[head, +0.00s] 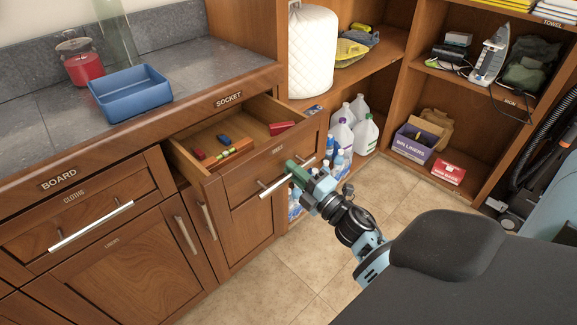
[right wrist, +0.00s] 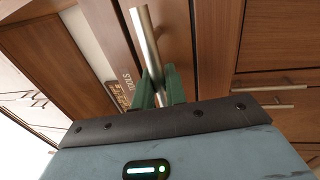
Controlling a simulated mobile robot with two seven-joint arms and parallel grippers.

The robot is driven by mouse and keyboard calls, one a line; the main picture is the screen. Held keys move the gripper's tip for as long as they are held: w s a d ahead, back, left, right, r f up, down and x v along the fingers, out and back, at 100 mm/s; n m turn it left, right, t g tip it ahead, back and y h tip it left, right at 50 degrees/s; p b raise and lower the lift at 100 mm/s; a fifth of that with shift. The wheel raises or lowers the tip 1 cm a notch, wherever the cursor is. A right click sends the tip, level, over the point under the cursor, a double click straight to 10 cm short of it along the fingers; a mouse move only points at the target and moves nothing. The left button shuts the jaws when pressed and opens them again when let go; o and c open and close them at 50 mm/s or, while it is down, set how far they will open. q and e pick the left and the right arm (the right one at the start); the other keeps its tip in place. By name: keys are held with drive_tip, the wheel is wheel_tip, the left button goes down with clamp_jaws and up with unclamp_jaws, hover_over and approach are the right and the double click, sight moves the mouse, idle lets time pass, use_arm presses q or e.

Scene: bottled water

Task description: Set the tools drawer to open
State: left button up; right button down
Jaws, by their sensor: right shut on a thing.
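The tools drawer (head: 240,178) is pulled out from the wooden counter, and its inside shows. It holds several small red, blue, green and orange items. Its metal bar handle (head: 272,188) runs across the front; the handle also shows in the right wrist view (right wrist: 146,42), beside a label reading TOOLS. My right gripper (head: 294,169) is shut on this handle, its green fingers on either side of the bar in the right wrist view (right wrist: 160,88). My left gripper is not in view.
A blue tray (head: 130,93) and a red canister (head: 85,68) stand on the counter. The cloths drawer (head: 90,222) at left is closed. White jugs (head: 343,135) and bottles stand on the lower shelf behind the open drawer. Tiled floor (head: 290,275) lies clear in front.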

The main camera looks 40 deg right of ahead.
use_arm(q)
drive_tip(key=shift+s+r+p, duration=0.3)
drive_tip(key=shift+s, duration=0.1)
use_arm(e)
drive_tip(key=r+v, duration=0.1)
drive_tip(key=v, duration=0.8)
drive_tip(key=shift+s+r, duration=0.25)
drive_tip(key=shift+r, duration=0.1)
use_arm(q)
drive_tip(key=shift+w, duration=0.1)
use_arm(e)
drive_tip(key=c, duration=1.5)
unclamp_jaws()
use_arm(q)
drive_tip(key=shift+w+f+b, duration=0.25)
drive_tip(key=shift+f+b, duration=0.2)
drive_tip(key=shift+b, duration=0.1)
use_arm(e)
drive_tip(key=v, duration=0.7)
drive_tip(key=shift+s+d, duration=0.1)
drive_tip(key=shift+s, duration=0.25)
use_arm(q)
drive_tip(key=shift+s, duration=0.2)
use_arm(e)
drive_tip(key=shift+f, duration=0.1)
